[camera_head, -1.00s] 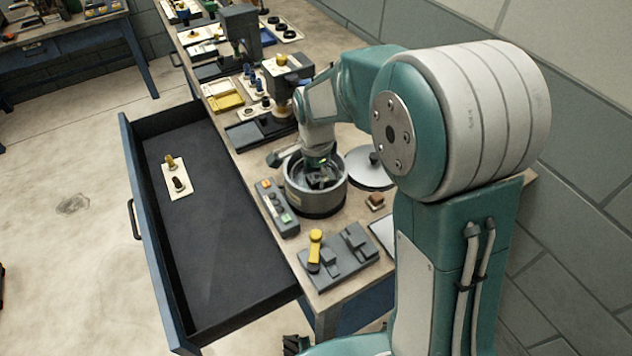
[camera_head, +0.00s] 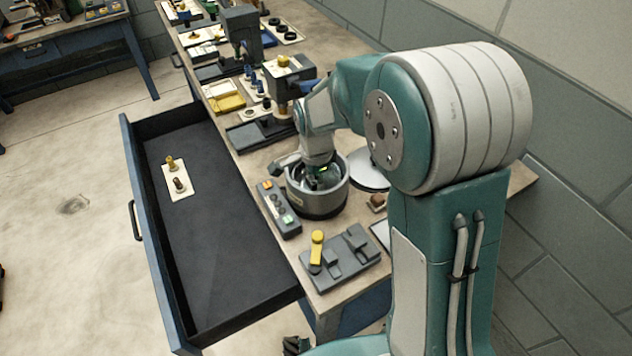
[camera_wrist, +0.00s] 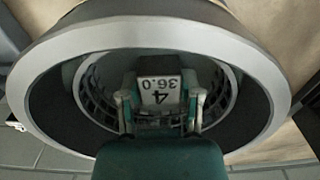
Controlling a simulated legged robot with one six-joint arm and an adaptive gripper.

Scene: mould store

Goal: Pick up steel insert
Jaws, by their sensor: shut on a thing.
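A steel insert (camera_wrist: 163,85), a block with a pale face marked "4" and "36.0", sits between the fingers of my gripper (camera_wrist: 162,103) in the wrist view. The gripper is shut on it. Both are inside a round dark bowl-like vessel (camera_wrist: 50,95) with a grey rim and slotted inner wall. In the head view my gripper (camera_head: 323,178) reaches down into this round vessel (camera_head: 318,205) on the bench. The insert is hard to make out there. I cannot tell whether it touches the vessel's floor.
An open drawer (camera_head: 215,250) holds a cream plate (camera_head: 177,184) with two small knobbed parts. A control box (camera_head: 280,208) and a clamp fixture with a yellow handle (camera_head: 317,250) stand beside the vessel. A round lid (camera_head: 368,172) lies behind it. Several presses and trays stand farther along the bench.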

